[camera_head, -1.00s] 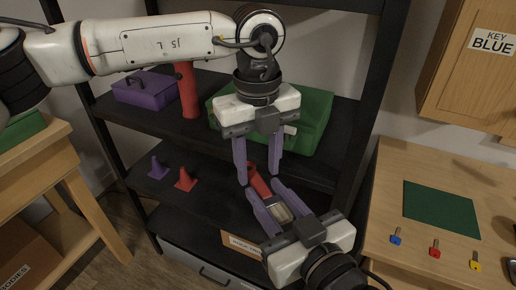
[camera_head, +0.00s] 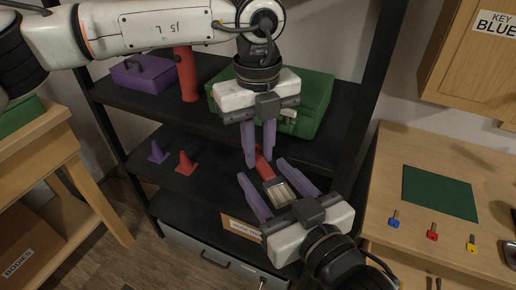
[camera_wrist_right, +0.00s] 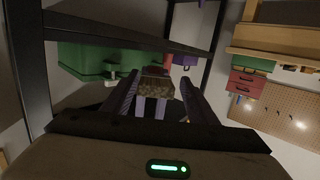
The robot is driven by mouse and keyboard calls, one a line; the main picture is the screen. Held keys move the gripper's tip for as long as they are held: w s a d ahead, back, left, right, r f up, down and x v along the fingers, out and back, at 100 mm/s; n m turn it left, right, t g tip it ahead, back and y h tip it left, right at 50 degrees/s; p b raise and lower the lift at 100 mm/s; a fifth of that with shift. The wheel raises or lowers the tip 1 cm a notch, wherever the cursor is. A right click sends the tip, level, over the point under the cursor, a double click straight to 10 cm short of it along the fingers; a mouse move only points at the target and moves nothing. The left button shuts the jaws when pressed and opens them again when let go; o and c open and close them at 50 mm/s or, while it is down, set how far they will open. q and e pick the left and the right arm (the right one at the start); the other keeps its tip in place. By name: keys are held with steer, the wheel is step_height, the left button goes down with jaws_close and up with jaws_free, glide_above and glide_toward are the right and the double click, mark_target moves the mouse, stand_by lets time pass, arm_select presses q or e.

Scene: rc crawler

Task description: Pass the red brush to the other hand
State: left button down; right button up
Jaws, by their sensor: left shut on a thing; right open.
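The red brush (camera_head: 264,168) has a red handle and a pale bristle head (camera_head: 281,193). My left gripper (camera_head: 259,162) comes down from above and is shut on the handle end. My right gripper (camera_head: 262,168) reaches up from below, open, with its fingers on either side of the brush and a gap beside it. In the right wrist view the bristle head (camera_wrist_right: 156,87) lies between the spread fingers of my right gripper (camera_wrist_right: 159,78). Part of the handle is hidden there.
A black shelf (camera_head: 190,205) behind holds a green case (camera_head: 315,105), a purple box (camera_head: 145,74), a red cylinder (camera_head: 186,76) and small purple and red cones (camera_head: 186,163). A wooden desk (camera_head: 385,175) with a green mat (camera_head: 440,192) and coloured keys stands at right.

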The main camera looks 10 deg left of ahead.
steer(key=v, duration=0.7)
steer(key=shift+s+d, duration=0.15)
steer(key=shift+s, duration=0.05)
